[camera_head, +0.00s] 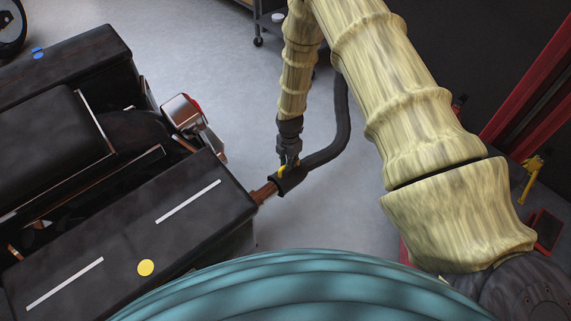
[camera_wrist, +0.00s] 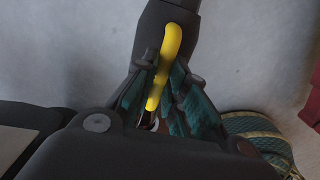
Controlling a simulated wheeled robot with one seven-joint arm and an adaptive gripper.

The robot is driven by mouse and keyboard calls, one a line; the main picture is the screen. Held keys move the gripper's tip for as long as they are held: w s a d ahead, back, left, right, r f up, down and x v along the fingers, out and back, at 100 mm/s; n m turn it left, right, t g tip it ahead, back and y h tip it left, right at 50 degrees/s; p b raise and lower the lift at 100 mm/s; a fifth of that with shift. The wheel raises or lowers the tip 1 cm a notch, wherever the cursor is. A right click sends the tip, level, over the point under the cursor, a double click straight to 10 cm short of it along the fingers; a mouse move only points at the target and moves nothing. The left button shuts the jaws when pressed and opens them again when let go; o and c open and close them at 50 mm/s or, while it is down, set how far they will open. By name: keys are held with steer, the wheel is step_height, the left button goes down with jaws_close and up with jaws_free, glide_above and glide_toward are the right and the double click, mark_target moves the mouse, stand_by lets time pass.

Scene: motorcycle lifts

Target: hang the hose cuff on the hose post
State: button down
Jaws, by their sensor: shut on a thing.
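The black hose cuff (camera_head: 292,182) is at the end of a thick dark hose (camera_head: 341,125). It is at the tip of a brown exhaust pipe (camera_head: 264,193); I cannot tell how far it covers it. The cuff has a yellow handle (camera_head: 283,170). My gripper (camera_head: 288,163) is over the cuff from above. In the wrist view its teal fingers (camera_wrist: 160,95) are closed on the yellow handle (camera_wrist: 168,60), with the dark cuff (camera_wrist: 172,14) behind. A yellow upright piece (camera_head: 531,178) at the right may be the hose post; I cannot tell for sure.
A motorcycle with a dark side case (camera_head: 120,240) fills the left, close to the cuff. Red uprights (camera_head: 530,80) stand at the right. A grey wheeled cart (camera_head: 262,22) is at the back. Grey floor (camera_head: 215,60) is free between them.

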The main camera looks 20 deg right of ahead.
steer(key=w+d, duration=0.3)
steer(key=d, duration=0.5)
stand_by(0.8)
steer(key=shift+a, duration=0.15)
stand_by(0.3)
steer(key=a+r+m, duration=0.8)
steer(key=r+m, duration=0.3)
steer(key=a+r+m, duration=0.8)
steer(key=r+m, duration=0.2)
steer(key=m, duration=0.1)
steer(key=s+r+p, duration=0.6)
steer(key=r+p, duration=0.3)
steer(key=p, duration=0.2)
steer(key=s+r+p, duration=0.6)
steer(key=r+p, duration=0.3)
steer(key=p, duration=0.2)
steer(key=shift+s+r+p, duration=0.15)
steer(key=shift+r+p, duration=0.1)
steer(key=shift+p, duration=0.1)
steer(key=shift+f, duration=0.15)
